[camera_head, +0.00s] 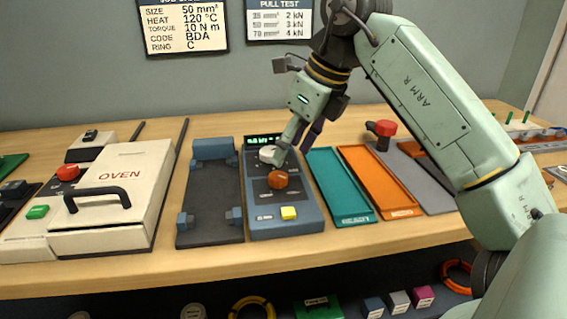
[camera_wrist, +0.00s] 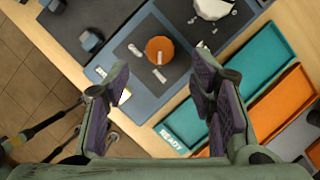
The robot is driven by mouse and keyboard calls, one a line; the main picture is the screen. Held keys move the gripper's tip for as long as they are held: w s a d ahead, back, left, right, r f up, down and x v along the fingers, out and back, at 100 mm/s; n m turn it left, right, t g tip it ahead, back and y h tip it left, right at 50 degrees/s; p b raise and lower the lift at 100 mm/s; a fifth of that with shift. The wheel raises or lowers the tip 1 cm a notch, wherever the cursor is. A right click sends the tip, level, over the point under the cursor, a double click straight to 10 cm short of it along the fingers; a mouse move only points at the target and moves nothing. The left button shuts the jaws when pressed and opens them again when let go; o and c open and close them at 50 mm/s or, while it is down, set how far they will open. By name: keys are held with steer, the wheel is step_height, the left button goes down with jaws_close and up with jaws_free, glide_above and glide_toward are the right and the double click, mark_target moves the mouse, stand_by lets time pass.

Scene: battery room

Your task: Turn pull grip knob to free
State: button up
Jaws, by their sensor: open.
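The blue-grey pull test unit (camera_head: 296,222) stands on the bench with a green lit display (camera_head: 262,140) at its back. It bears an orange round knob (camera_head: 278,179) in the middle and a pale knob (camera_head: 267,154) behind it. In the wrist view the orange knob (camera_wrist: 160,50) shows a light pointer mark, and the pale knob (camera_wrist: 212,8) is cut off at the top edge. Which one is the pull grip knob, I cannot read. My gripper (camera_head: 291,155) is open and empty above the unit; in the wrist view its fingers (camera_wrist: 160,78) are apart below the orange knob.
A dark clamp bed (camera_head: 210,205) lies left of the unit, then the oven (camera_head: 110,195). A teal tray (camera_head: 338,187) and an orange tray (camera_head: 376,182) lie close on the right.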

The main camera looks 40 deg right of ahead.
steer(key=v, duration=0.5)
steer(key=shift+r, duration=0.1)
stand_by(0.5)
